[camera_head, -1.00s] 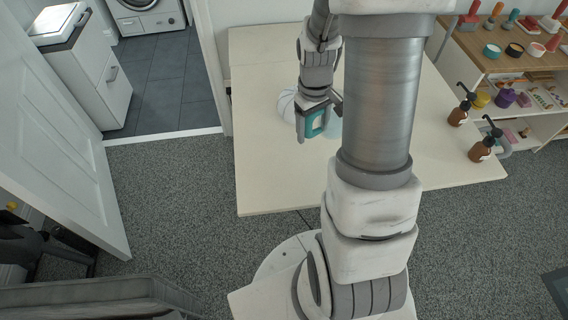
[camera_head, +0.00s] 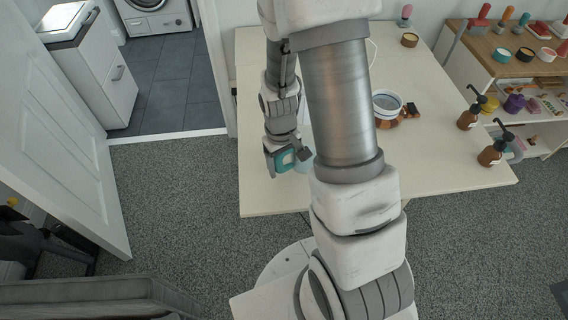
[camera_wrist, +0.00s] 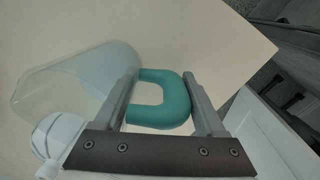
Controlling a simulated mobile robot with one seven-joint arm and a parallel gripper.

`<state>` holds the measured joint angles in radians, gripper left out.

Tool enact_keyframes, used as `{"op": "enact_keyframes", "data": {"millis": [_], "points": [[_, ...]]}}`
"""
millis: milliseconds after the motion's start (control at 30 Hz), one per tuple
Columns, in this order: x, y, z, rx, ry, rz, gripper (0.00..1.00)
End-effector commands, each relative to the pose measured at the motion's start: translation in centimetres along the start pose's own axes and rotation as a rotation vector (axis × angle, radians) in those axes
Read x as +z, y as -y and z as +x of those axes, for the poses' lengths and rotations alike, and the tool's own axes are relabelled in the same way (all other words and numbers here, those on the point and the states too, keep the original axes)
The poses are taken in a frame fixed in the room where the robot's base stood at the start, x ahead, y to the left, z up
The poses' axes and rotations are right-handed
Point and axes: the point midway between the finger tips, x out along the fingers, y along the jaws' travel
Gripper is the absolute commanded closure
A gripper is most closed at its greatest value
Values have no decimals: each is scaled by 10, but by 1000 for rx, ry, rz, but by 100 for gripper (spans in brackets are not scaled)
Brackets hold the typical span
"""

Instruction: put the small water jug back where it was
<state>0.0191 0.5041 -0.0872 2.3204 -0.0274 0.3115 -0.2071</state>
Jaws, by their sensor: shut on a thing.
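The small water jug has a clear body and a teal handle; in the wrist view the handle (camera_wrist: 178,108) lies between the two fingers and the see-through body (camera_wrist: 70,82) is on the left. My gripper (camera_wrist: 161,78) is shut on the handle. In the head view my gripper (camera_head: 284,168) is over the front left part of the cream table (camera_head: 268,200), with the teal handle (camera_head: 287,157) showing at its fingers. My arm hides part of the jug there. I cannot tell whether the jug touches the table.
A blue-and-white bowl (camera_head: 387,101) with a brown side stands right of my arm, beside a small brown item (camera_head: 411,110). Two brown pump bottles (camera_head: 471,110) (camera_head: 495,149) stand at the table's right edge. A craft shelf (camera_head: 510,68) is behind them. The table's front right is clear.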

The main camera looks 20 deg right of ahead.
Motion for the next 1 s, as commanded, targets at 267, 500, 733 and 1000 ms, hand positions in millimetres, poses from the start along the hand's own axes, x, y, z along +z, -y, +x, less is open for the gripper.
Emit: {"op": "enact_keyframes", "data": {"millis": [267, 500, 733, 1000], "points": [[-1, 0, 1, 0, -2, 0, 100], [0, 0, 2, 0, -1, 0, 0], [0, 0, 1, 0, -1, 0, 0], [-2, -1, -30, 1, -6, -1, 0]]}}
